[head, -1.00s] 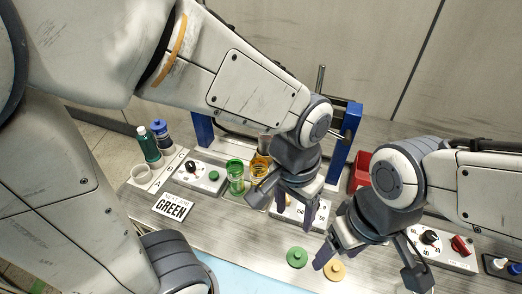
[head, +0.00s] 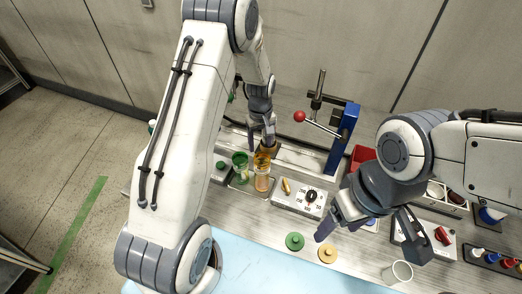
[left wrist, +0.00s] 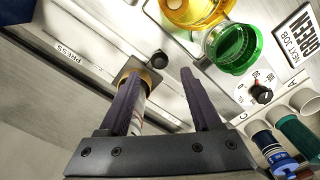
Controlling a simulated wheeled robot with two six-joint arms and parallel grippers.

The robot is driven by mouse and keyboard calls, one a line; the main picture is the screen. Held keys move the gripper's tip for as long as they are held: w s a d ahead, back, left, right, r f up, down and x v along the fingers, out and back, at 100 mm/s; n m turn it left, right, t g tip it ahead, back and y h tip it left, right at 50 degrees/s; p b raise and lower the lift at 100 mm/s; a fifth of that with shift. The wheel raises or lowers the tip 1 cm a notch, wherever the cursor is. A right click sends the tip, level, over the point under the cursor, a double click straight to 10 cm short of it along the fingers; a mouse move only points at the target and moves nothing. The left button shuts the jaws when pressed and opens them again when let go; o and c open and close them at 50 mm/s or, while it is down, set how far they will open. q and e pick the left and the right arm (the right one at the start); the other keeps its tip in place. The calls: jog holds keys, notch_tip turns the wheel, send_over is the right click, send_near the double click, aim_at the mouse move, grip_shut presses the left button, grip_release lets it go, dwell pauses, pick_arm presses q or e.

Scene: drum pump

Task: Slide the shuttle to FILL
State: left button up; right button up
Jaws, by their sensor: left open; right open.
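My left gripper (head: 263,132) is at the back of the bench, behind the amber jar (head: 262,163). In the left wrist view its two fingers (left wrist: 160,76) are open. A small black knob (left wrist: 159,59) shows just beyond and between the fingertips, on a pale rail strip. A square brown block with a brass ring (left wrist: 146,73) lies at the left finger, partly hidden by it. I cannot tell whether they touch. The word PRESS (left wrist: 72,54) is on the strip to the left; no FILL label is readable. My right gripper (head: 370,243) is open over the right front of the bench.
The green jar (head: 240,166) stands beside the amber one. A blue press frame (head: 343,135) with a red-ball lever (head: 299,117) stands right of my left gripper. A dial box (head: 300,197), green disc (head: 295,241), yellow disc (head: 327,253) and white cup (head: 398,271) are in front.

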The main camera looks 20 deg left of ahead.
aim_at(266, 149)
pick_arm(q)
jog(key=shift+f+p, duration=0.6)
jog(key=shift+f, duration=2.2)
grip_shut()
jog(key=shift+r, duration=0.1)
